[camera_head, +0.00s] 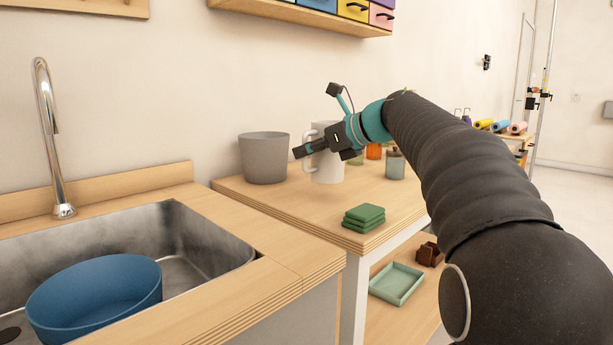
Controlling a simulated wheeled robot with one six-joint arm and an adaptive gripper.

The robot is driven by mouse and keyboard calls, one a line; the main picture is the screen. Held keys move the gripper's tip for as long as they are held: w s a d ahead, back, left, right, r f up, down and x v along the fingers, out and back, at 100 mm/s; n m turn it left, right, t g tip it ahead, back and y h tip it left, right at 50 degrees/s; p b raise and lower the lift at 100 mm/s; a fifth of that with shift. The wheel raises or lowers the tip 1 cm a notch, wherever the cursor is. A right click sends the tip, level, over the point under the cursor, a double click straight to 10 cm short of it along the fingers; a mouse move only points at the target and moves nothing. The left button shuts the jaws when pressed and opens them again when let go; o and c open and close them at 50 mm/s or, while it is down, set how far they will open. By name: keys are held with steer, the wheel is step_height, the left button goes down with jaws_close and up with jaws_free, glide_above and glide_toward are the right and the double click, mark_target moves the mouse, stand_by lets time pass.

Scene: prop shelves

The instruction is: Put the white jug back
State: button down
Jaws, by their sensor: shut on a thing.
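The white jug (328,168) stands upright on, or just above, the wooden shelf top; I cannot tell if its base touches. Its handle (307,164) is on the left side. My gripper (303,150) reaches in from the right across the front of the jug, and its fingers are shut at the handle. The gripper and wrist hide the upper right part of the jug.
A grey pot (264,158) stands close left of the jug. An orange jar (374,151) and a grey-green jar (395,164) stand to its right. Green coasters (364,217) lie near the front edge. A sink (205,235) holds a blue basin (95,295).

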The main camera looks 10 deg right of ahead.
mark_target(307, 168)
steer(key=shift+s+a+f+b, duration=0.1)
steer(key=shift+f+b, duration=0.5)
steer(key=shift+f, duration=1.4)
steer(key=shift+f, duration=0.15)
steer(key=c, duration=1.2)
jaws_free()
steer(key=shift+r, duration=0.2)
steer(key=p+v, duration=0.1)
steer(key=v, duration=1.1)
